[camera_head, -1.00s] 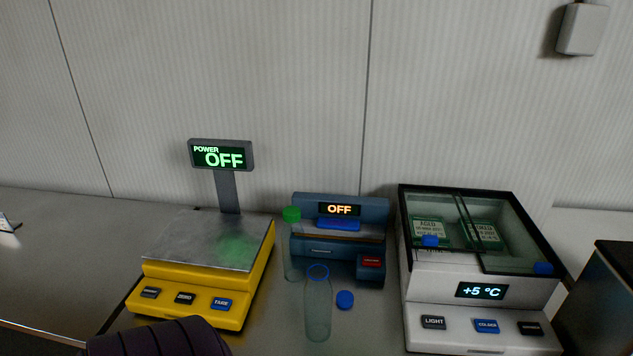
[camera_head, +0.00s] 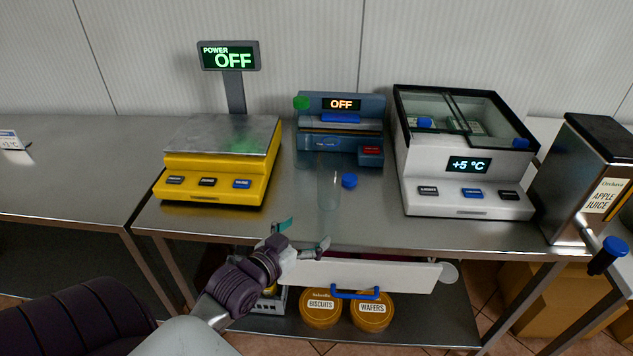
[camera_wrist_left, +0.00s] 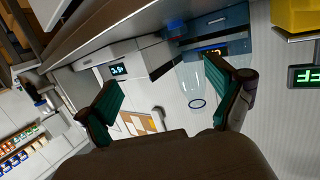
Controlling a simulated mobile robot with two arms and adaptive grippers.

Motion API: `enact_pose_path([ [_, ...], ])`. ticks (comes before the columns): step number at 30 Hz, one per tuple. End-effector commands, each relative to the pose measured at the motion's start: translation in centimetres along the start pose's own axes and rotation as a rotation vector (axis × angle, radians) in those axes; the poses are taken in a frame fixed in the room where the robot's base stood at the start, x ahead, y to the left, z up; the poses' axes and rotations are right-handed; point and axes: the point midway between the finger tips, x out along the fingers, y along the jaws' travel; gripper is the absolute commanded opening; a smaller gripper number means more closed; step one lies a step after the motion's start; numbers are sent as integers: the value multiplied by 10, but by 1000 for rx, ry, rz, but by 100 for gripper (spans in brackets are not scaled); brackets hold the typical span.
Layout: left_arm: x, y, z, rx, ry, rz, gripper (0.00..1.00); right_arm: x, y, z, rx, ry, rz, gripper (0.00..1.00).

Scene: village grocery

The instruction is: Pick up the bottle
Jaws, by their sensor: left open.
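A clear, uncapped bottle (camera_head: 329,190) stands on the steel counter, faint against the metal in the head view. In the left wrist view the bottle (camera_wrist_left: 190,80) shows upside down, with a dark blue ring at its neck. A blue cap (camera_head: 349,181) lies on the counter to its right. My left gripper (camera_head: 304,235) is open and empty, at the counter's front edge, nearer to me than the bottle. Its teal finger pads (camera_wrist_left: 165,80) are spread apart. My right gripper is not in view.
A yellow scale (camera_head: 213,192) stands left and a blue device (camera_head: 338,142) behind. A white cooler (camera_head: 465,196) and a juice dispenser (camera_head: 577,180) stand right. Below the counter edge are a drawer with a blue handle (camera_head: 356,293) and tubs (camera_head: 320,308).

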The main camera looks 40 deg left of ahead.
Motion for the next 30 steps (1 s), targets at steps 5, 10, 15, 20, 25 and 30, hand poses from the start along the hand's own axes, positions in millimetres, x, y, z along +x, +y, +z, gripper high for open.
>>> enact_pose_path([
  [5, 5, -26, -31, -15, 157, -27, 93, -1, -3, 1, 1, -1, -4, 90],
  [10, 12, -37, -45, -20, 221, -38, 93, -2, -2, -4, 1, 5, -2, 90],
  [15, 42, -38, -54, -20, 223, -38, 93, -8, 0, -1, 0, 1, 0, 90],
  [20, 72, -39, -60, -21, 220, -38, 93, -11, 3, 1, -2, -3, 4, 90],
  [25, 87, -39, -61, -20, 218, -37, 93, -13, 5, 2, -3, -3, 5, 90],
  [30, 101, -42, -68, -19, 219, -38, 93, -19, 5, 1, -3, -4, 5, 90],
])
